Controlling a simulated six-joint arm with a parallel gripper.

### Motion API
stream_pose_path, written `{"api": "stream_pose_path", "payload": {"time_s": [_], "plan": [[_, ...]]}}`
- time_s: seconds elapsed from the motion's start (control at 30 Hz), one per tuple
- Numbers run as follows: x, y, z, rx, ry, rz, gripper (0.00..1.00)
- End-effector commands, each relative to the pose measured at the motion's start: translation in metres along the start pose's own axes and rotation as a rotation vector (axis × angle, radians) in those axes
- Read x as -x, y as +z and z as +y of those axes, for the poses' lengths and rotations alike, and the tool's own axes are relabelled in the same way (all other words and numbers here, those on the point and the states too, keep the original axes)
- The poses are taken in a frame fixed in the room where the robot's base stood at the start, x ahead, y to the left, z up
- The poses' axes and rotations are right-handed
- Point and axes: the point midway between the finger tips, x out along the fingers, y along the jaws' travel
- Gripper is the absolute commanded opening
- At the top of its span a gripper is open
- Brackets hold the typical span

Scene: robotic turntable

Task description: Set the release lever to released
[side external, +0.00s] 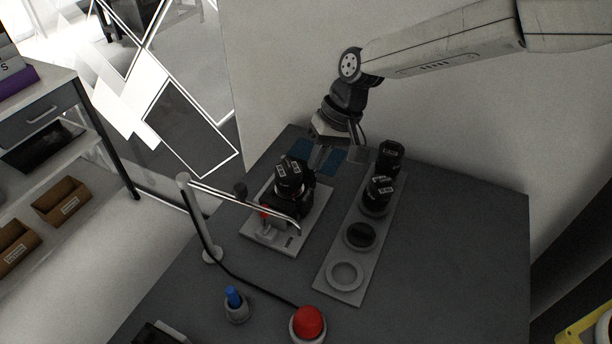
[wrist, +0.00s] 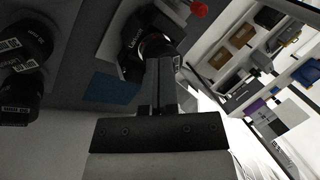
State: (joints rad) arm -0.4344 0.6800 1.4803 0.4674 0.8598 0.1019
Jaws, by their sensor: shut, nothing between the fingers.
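A light fixture plate (side external: 254,232) on the dark table carries a black cylindrical part (side external: 292,178) with white labels. A small red knob (side external: 264,212), which may belong to the release lever, shows at the left side of this fixture. It also shows as a red knob (wrist: 199,8) at the top edge of the wrist view. The lever's exact position cannot be told. My gripper (side external: 318,166) is shut and empty, just behind and right of the black part. In the wrist view my gripper (wrist: 164,66) overlaps the black part (wrist: 142,42); contact cannot be told.
A grey rack (side external: 326,283) to the right holds black labelled cylinders (side external: 380,190) and has open round seats nearer the front. A metal post with a bar (side external: 200,215) stands left of the fixture. A red button (side external: 308,322) and blue-topped piece (side external: 234,297) are in front.

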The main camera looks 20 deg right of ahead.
Motion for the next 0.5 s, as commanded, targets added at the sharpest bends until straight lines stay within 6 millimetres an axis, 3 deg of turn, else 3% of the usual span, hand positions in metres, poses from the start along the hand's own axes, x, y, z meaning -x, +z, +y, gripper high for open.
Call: {"api": "stream_pose_path", "payload": {"time_s": [0.27, 0.5], "plan": [[-0.019, 0.001, 0.000, 0.000, 0.000, -0.003, 0.00], [-0.052, 0.001, 0.000, 0.000, 0.001, -0.003, 0.00]]}}
